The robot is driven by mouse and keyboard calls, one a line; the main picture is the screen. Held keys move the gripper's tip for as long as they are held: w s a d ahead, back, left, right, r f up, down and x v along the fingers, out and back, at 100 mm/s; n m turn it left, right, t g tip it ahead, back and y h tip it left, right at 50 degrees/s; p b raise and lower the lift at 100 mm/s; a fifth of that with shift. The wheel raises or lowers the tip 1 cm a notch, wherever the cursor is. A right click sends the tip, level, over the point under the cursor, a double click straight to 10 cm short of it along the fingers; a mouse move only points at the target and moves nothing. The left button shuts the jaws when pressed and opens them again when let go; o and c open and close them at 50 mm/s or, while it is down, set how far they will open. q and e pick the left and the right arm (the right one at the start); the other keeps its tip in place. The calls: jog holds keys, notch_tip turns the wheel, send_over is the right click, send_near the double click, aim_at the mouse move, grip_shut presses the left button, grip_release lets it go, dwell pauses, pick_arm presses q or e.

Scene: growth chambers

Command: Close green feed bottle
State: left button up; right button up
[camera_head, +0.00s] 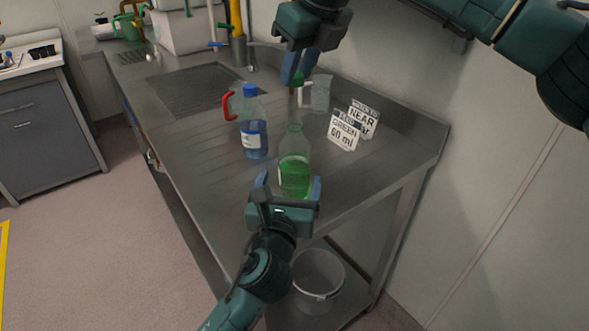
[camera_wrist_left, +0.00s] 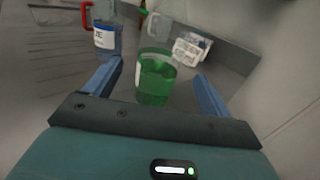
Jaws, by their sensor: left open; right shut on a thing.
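The green feed bottle (camera_head: 295,172) stands upright on the steel bench, clear with green liquid in its lower part. Its neck shows no cap. It also shows in the left wrist view (camera_wrist_left: 155,80). My left gripper (camera_head: 290,186) is open, with its blue fingers on either side of the bottle's lower part; I cannot tell whether they touch it. My right gripper (camera_head: 298,74) is above the bench, behind and higher than the bottle's neck. It is shut on a small green cap (camera_head: 297,80), apart from the bottle.
A blue-capped bottle (camera_head: 254,138) stands left of the green one, near a red handle (camera_head: 228,106). A clear jug (camera_head: 320,94) and label cards (camera_head: 345,131) stand behind on the right. A bucket (camera_head: 318,278) sits below. The bench's left front is clear.

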aim_at(292, 172)
pick_arm(q)
jog(key=w, duration=0.4)
jog(key=w+d, duration=0.1)
jog(key=w, duration=0.1)
jog(key=shift+w, duration=0.3)
jog(key=shift+c, duration=0.2)
jog(key=c, duration=1.4)
pick_arm(e)
jog(key=shift+f, duration=2.45)
jog(key=shift+f, duration=0.1)
jog(key=shift+f, duration=0.8)
jog(key=shift+f, duration=0.55)
